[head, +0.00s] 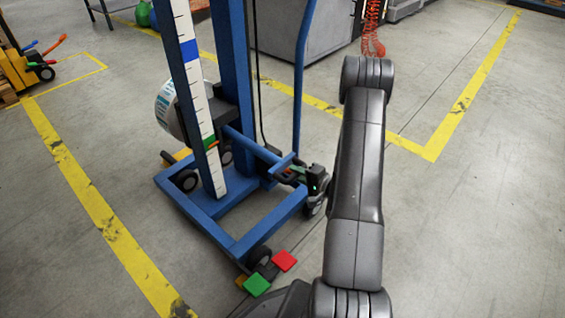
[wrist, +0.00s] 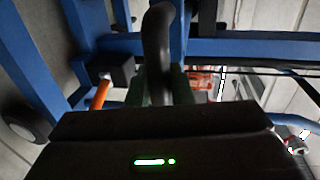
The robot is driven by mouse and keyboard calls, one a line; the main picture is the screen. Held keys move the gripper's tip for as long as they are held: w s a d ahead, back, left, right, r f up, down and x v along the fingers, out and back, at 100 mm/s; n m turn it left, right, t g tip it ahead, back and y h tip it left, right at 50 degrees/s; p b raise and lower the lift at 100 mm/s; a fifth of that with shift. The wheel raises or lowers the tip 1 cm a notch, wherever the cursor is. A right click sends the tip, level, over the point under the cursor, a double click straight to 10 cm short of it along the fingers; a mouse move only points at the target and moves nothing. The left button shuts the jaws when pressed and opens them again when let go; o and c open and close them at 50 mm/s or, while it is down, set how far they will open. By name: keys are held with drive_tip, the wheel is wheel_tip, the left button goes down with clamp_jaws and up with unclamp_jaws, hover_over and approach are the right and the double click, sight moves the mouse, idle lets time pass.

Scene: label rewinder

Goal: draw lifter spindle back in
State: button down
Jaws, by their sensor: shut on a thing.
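The lifter (head: 232,70) is a blue wheeled frame with an upright mast and a white scale. A white label roll (head: 166,108) with printed labels sits at the left of its dark carriage (head: 205,115); the spindle itself is not clearly visible there. A blue bar (head: 252,146) runs from the carriage area toward my gripper (head: 292,172). In the wrist view my gripper (wrist: 160,88) is shut on a black curved handle (wrist: 158,38). I cannot tell from these views how the handle joins the spindle.
An orange lever (wrist: 101,95) lies left of the fingers in the wrist view. Red, green and dark pedals (head: 284,260) stand at the lifter's front foot. A grey cabinet (head: 280,40) stands behind. The floor at right is clear; a yellow pallet truck (head: 20,70) is far left.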

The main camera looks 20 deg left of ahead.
drive_tip(key=shift+f+v, duration=0.15)
drive_tip(key=shift+v, duration=0.65)
drive_tip(key=shift+f+v, duration=0.2)
drive_tip(key=shift+v, duration=0.6)
drive_tip(key=shift+s+d+f, duration=0.1)
drive_tip(key=c, duration=1.3)
unclamp_jaws()
drive_tip(key=shift+d, duration=0.15)
drive_tip(key=shift+c, duration=0.2)
drive_tip(key=p+v, duration=0.4)
drive_tip(key=v, duration=0.9)
drive_tip(key=shift+s+d, duration=0.15)
drive_tip(key=shift+d, duration=0.15)
drive_tip(key=shift+a, duration=0.1)
